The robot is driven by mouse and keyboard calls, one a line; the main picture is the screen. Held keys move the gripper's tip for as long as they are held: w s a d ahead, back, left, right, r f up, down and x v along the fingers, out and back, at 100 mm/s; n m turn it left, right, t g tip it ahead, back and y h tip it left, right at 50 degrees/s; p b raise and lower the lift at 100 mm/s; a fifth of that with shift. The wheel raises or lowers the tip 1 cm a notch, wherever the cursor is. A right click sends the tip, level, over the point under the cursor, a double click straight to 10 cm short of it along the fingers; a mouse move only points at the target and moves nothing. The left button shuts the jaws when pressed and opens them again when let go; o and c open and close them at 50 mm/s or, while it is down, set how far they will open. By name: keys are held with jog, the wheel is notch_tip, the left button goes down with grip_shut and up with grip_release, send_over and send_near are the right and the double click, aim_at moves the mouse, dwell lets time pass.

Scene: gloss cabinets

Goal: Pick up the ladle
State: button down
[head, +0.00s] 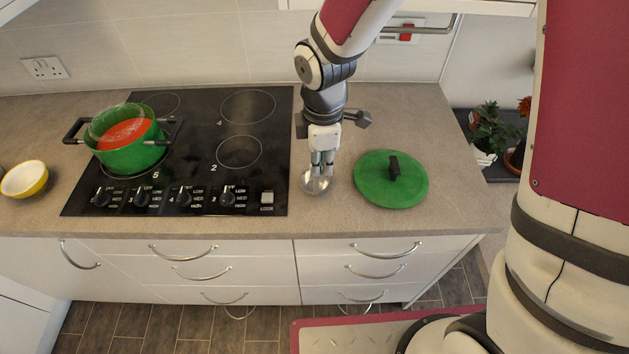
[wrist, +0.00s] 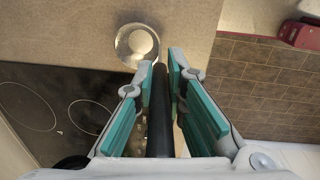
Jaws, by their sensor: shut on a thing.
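The ladle has a shiny metal bowl (head: 316,183), seen at the counter between the hob and the green lid. In the wrist view the ladle (wrist: 137,46) shows its round bowl beyond the fingertips, and its dark handle runs back between the fingers. My gripper (head: 322,158) points down over the ladle and is shut on its handle. The teal finger pads of my gripper (wrist: 163,78) lie on either side of the handle. I cannot tell whether the bowl touches the counter. Much of the handle is hidden in the head view.
A green pot (head: 128,158) with red contents stands on the black hob (head: 190,168), left of my gripper. A green lid (head: 375,192) lies on the counter to the right. A yellow bowl (head: 24,180) sits far left. Potted plants (head: 490,135) stand at the right. The front counter strip is clear.

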jog(key=shift+r, duration=0.1)
jog(key=shift+w+r, duration=0.1)
jog(key=shift+r, duration=0.25)
notch_tip(320, 180, up, 3)
jog(key=shift+b, duration=0.4)
jog(key=s+a, duration=0.3)
jog(key=s, duration=0.4)
jog(key=s+a+r+b, duration=0.1)
jog(key=s+a, duration=0.2)
jog(key=s, duration=0.4)
jog(key=shift+s+a, duration=0.35)
jog(key=shift+a, duration=0.05)
